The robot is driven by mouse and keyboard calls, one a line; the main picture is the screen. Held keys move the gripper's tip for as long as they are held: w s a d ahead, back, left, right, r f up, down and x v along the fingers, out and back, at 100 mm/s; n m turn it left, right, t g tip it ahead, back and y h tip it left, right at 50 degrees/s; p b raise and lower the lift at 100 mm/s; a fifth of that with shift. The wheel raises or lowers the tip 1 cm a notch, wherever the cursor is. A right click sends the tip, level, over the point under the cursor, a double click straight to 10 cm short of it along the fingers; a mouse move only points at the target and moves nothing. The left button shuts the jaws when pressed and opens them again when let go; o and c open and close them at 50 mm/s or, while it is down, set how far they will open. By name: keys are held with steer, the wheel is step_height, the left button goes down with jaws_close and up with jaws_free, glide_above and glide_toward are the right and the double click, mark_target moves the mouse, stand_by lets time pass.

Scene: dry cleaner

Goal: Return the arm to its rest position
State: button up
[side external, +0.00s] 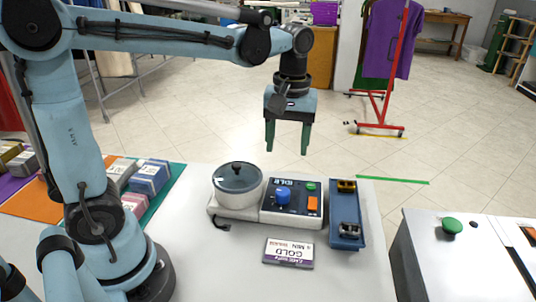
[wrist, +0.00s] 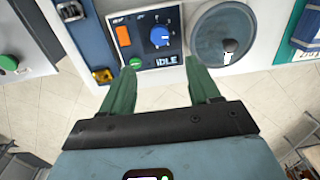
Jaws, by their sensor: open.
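My gripper (side external: 287,150) hangs pointing down in the side view, above and beyond the far edge of the white table (side external: 190,270). Its two green fingers are apart with nothing between them. In the wrist view the open fingers (wrist: 164,95) reach toward the edge of a machine that reads IDLE. My arm stretches from its base at the left over to the gripper.
A control box (side external: 292,203) with a blue knob joins a lidded round pot (side external: 238,178). A blue tray (side external: 346,240) holds small parts. A GOLD card (side external: 288,253) lies in front. Boxes (side external: 150,177) stand at left. A cabinet with a green button (side external: 452,226) stands right.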

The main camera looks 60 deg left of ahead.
steer(key=s+f+m+t, duration=0.3)
steer(key=s+m+t, duration=0.3)
steer(key=m, duration=0.3)
steer(key=shift+s+a+f+t, duration=0.15)
steer(key=shift+s+t, duration=0.25)
steer(key=shift+t, duration=0.3)
stand_by(0.5)
